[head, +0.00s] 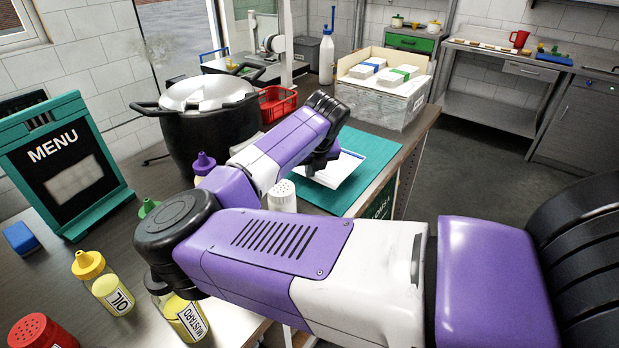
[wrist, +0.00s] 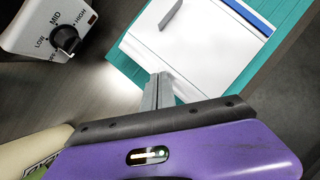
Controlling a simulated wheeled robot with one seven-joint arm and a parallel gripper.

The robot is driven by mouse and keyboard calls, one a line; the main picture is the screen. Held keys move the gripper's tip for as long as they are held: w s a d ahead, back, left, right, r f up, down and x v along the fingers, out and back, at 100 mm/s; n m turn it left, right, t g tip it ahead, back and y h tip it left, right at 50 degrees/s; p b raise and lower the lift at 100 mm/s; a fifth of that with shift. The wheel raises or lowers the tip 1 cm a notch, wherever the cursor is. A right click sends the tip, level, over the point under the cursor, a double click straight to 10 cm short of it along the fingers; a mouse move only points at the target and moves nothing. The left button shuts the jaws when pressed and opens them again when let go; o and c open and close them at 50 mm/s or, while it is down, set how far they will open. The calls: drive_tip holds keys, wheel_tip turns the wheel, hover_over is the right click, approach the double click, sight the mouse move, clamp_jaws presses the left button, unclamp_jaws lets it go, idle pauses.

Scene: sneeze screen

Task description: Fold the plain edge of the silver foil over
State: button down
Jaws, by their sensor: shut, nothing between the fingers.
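The foil shows as a pale, shiny sheet (head: 340,174) on a teal mat (head: 375,151) near the counter's right end. In the wrist view the sheet (wrist: 205,52) has a blue band along its upper right side and a plain edge on the lower left, nearest my fingers. A grey bar shape lies across its top; I cannot tell if it is a reflection. My gripper (wrist: 160,84) is shut and empty, its fingertips over the plain edge; contact is unclear. In the head view my wrist hides the fingertips and part of the sheet.
A white dial box (wrist: 50,25) marked LOW, MID, HIGH stands left of the mat in the wrist view. A black pot (head: 205,125), a red basket (head: 278,103) and a box of banded packs (head: 380,103) surround the mat. Bottles stand at front left.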

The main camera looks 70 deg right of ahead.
drive_tip(key=shift+d+f, duration=0.1)
drive_tip(key=shift+f, duration=0.35)
idle(0.3)
drive_tip(key=shift+s+d+f, duration=0.1)
drive_tip(key=shift+d+f, duration=0.05)
drive_tip(key=shift+f, duration=0.2)
idle(0.3)
drive_tip(key=shift+f, duration=0.1)
idle(0.5)
drive_tip(key=shift+w+a+r+p, duration=0.2)
drive_tip(key=shift+a+r+p, duration=0.25)
drive_tip(key=shift+a+r, duration=0.2)
wheel_tip(320, 180, up, 7)
drive_tip(key=p, duration=0.5)
idle(0.8)
